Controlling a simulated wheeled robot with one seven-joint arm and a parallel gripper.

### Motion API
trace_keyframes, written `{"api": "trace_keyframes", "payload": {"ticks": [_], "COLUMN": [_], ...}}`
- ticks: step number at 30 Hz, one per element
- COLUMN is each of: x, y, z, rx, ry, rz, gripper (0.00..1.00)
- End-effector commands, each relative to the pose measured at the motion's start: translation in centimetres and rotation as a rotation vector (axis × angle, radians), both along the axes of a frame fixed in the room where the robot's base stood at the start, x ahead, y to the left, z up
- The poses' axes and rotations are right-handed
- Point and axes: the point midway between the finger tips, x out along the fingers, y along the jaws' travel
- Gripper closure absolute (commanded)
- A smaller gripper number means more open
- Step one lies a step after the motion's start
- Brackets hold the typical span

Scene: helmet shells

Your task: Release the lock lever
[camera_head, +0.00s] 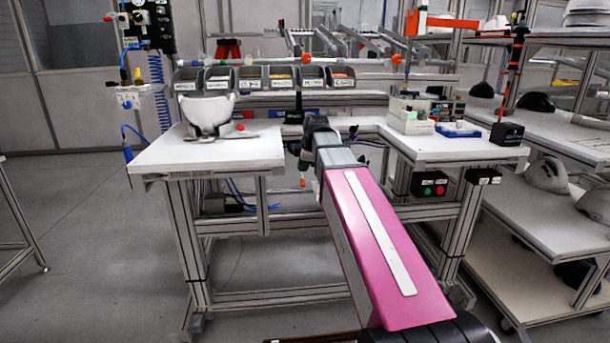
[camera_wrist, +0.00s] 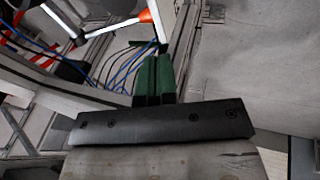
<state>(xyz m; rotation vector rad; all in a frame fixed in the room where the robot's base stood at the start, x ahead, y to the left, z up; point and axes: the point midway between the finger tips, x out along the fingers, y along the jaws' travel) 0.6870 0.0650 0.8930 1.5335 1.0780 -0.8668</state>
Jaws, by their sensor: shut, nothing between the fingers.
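In the head view a white helmet shell (camera_head: 207,113) sits on a low holder (camera_head: 222,134) on the left part of the workbench. A small red knob (camera_head: 240,127) shows at the holder's right side; it may be the end of the lock lever, but the lever itself is too small to make out. My gripper, with two green fingers side by side (camera_wrist: 153,62), is shut and empty in the wrist view. In the head view my arm reaches to the bench's middle, right of the holder and apart from it, and largely hides the gripper.
The white bench top (camera_head: 160,155) is clear in front of the holder. Several grey bins (camera_head: 251,78) line the back. A blue tray (camera_head: 458,129) and small boxes stand on the right. Blue and black cables (camera_wrist: 118,62) lie near my fingers in the wrist view.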

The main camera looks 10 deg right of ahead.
Motion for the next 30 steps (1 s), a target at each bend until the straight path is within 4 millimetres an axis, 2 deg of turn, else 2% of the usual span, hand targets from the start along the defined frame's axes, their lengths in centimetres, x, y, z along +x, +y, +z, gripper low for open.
{"api": "trace_keyframes", "payload": {"ticks": [9, 15, 30], "x": [-1.3, -1.8, -2.0], "y": [-1.1, -1.5, -1.6], "z": [4.9, 6.8, 7.5], "rx": [0.001, 0.001, 0.001], "ry": [-0.002, -0.001, 0.001], "rz": [-0.001, 0.000, 0.001], "gripper": [1.00, 1.00, 1.00]}}
